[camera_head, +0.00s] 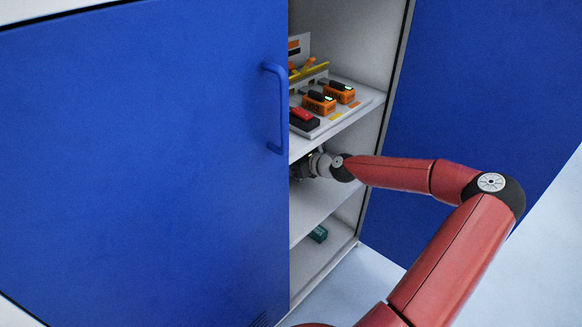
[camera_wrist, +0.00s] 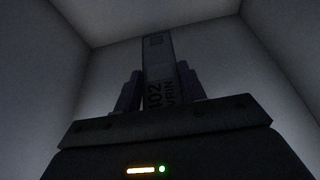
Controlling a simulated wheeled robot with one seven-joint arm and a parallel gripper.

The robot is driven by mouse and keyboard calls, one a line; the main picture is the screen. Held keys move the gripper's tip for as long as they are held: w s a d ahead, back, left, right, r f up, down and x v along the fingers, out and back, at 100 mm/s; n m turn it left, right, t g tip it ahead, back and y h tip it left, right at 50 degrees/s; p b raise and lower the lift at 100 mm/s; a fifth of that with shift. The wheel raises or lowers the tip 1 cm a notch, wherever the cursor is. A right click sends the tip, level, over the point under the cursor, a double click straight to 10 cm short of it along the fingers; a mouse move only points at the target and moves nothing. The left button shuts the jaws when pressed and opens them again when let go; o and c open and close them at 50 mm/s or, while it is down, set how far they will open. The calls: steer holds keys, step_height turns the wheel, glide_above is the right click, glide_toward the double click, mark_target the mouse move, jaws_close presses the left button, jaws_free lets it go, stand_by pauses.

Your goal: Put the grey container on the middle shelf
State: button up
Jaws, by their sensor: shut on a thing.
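My gripper (camera_wrist: 160,90) is shut on the grey container (camera_wrist: 158,55), a narrow upright-looking box with dark lettering, seen between the two dark fingers in the wrist view. In the head view my arm reaches into the cabinet, and my wrist (camera_head: 318,165) is in the compartment under the upper visible shelf. The fingers and the container are hidden there behind the blue door. The middle shelf (camera_head: 312,216) shows below my wrist as a pale board. I cannot tell whether the container touches it.
The blue left door (camera_head: 140,170) covers much of the opening; its handle (camera_head: 272,108) sticks out near my wrist. The upper shelf (camera_head: 355,112) holds orange tools and a red-black item (camera_head: 304,119). A teal item (camera_head: 318,234) lies at the bottom. The right door (camera_head: 490,90) stands open.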

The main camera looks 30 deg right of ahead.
steer(key=shift+w+a+f, duration=0.1)
steer(key=shift+w+f, duration=0.1)
steer(key=shift+f, duration=1.3)
steer(key=shift+f, duration=0.1)
steer(key=o, duration=1.1)
steer(key=shift+c, duration=0.2)
steer(key=shift+s+r, duration=0.15)
steer(key=shift+r, duration=0.05)
steer(key=v, duration=1.1)
steer(key=shift+s+r+p, duration=0.2)
steer(key=shift+s+p, duration=0.1)
